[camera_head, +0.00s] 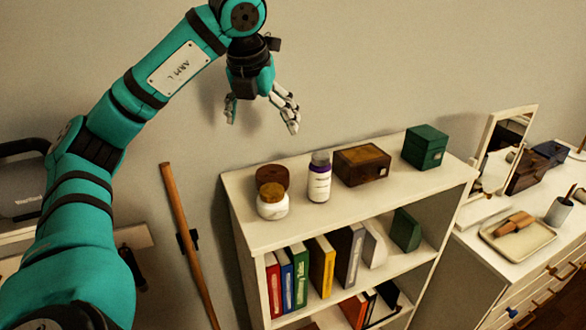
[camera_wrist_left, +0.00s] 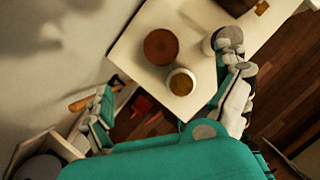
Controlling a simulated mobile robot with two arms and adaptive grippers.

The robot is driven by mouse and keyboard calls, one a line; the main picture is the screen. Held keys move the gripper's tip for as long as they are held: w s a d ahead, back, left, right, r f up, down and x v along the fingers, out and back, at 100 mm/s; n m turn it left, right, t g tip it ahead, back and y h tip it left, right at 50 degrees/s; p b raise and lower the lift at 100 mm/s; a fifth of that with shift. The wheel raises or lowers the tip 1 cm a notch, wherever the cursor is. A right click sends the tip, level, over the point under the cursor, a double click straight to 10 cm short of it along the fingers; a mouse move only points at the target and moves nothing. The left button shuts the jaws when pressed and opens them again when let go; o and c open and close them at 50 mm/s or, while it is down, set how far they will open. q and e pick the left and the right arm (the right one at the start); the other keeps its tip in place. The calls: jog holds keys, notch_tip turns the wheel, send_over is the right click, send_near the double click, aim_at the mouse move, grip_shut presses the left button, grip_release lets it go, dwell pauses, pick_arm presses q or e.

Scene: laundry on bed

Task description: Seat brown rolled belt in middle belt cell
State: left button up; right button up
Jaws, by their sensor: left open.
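My left gripper (camera_head: 262,118) is open and empty, in the air above the back left end of the white bookshelf (camera_head: 237,212). A brown round thing (camera_head: 272,176) stands on the shelf top behind a white jar (camera_head: 273,202). From above, in the left wrist view, it is a brown disc (camera_wrist_left: 160,47) between my spread fingers, apart from them. I cannot tell whether it is the rolled belt or a round box. I cannot make out a middle belt cell in either view. My right gripper is not in view.
A white bottle with a purple label (camera_head: 319,177), a brown wooden box (camera_head: 361,165) and a green box (camera_head: 425,147) stand along the shelf top. A dresser with a mirror (camera_head: 504,150) and a tray (camera_head: 518,246) is at right. A wooden pole (camera_head: 188,245) leans at left.

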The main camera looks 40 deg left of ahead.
pick_arm(q)
jog(key=f+b, duration=0.1)
jog(key=b, duration=0.3)
send_near(272, 172)
jog(key=shift+s+a+f, duration=0.2)
jog(key=shift+a+f, duration=0.15)
jog(key=shift+a, duration=0.1)
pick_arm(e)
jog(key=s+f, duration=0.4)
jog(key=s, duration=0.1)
pick_arm(q)
jog(key=shift+w+a+f, duration=0.2)
jog(key=shift+w+f, duration=0.6)
jog(key=shift+f, duration=0.25)
jog(key=shift+f+p, duration=0.3)
jog(key=shift+f, duration=0.4)
jog(key=x, duration=0.1)
jog(key=p+x, duration=0.2)
jog(key=shift+w+d+f, duration=0.25)
jog(key=shift+w+f, duration=0.05)
jog(key=shift+f, duration=0.05)
jog(key=shift+w+a+f, duration=0.1)
jog(key=shift+f, duration=0.35)
jog(key=c, duration=1.5)
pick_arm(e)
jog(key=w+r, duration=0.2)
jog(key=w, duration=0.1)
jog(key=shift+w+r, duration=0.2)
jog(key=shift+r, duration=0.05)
